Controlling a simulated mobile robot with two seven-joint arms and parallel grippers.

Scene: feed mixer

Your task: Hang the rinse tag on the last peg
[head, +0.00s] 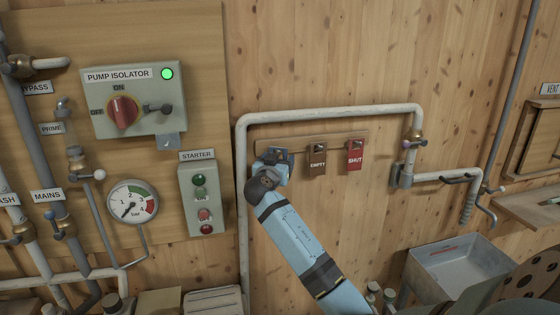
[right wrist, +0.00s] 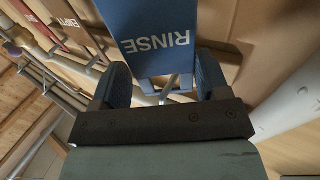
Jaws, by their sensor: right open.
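The blue rinse tag (right wrist: 160,38) fills the upper middle of the right wrist view, its lettering upside down there. A short grey metal peg (right wrist: 168,88) shows at the tag's near edge, between my fingers. Whether the tag rests fully on this peg I cannot tell. My right gripper (right wrist: 165,88) is open, with a finger on each side of the peg. In the head view my right gripper (head: 268,160) covers the left end of the peg rail (head: 333,140) and hides most of the tag. My left gripper is out of view.
A brown EMPTY tag (head: 317,168) and a red SHUT tag (head: 356,158) hang on the rail to the right. A white pipe (head: 330,112) runs above the rail and down its left side. The starter box (head: 203,200) stands close on the left.

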